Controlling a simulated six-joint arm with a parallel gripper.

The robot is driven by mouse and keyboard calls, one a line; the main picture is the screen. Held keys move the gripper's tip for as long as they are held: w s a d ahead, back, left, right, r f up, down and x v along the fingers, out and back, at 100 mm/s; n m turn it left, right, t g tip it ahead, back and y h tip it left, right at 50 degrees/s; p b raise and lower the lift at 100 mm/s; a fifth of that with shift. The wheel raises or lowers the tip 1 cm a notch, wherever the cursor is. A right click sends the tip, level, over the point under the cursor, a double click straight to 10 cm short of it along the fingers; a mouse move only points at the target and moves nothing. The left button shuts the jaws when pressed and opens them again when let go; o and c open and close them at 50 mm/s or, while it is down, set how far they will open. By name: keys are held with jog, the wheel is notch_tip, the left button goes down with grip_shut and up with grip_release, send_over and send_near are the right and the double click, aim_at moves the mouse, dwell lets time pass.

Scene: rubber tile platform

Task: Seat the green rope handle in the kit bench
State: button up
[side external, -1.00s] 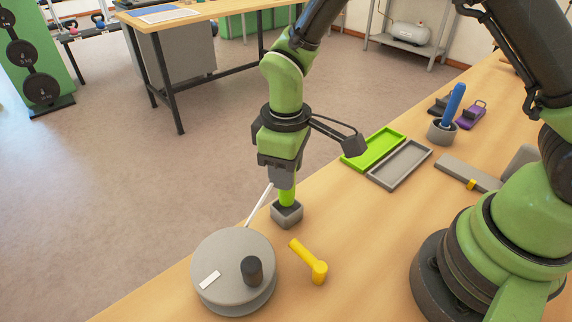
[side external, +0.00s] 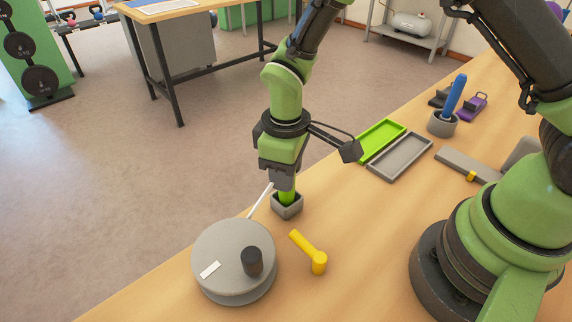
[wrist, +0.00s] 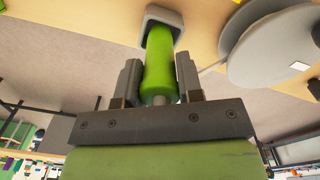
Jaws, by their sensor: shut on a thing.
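The green rope handle (side external: 287,196) is upright, and its lower end is inside the opening of a small grey square socket block (side external: 287,209) on the wooden table. My gripper (side external: 282,184) is above the block and shut on the upper part of the handle. In the wrist view the green handle (wrist: 158,62) runs from between the two fingers (wrist: 160,88) into the grey square socket (wrist: 163,17). How deep the handle sits in the socket cannot be told.
A round grey drum (side external: 235,262) with a black knob stands close in front of the block, with a thin white rod beside it. A yellow crank-shaped piece (side external: 310,252) lies to the right. Green (side external: 381,141) and grey (side external: 400,157) trays and a blue handle in a cup (side external: 454,97) are farther back.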

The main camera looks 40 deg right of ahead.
jog(key=shift+f, duration=0.45)
jog(key=o, duration=1)
jog(key=shift+o, duration=0.2)
jog(key=shift+r, duration=0.1)
notch_tip(320, 180, up, 9)
jog(key=shift+r, duration=0.45)
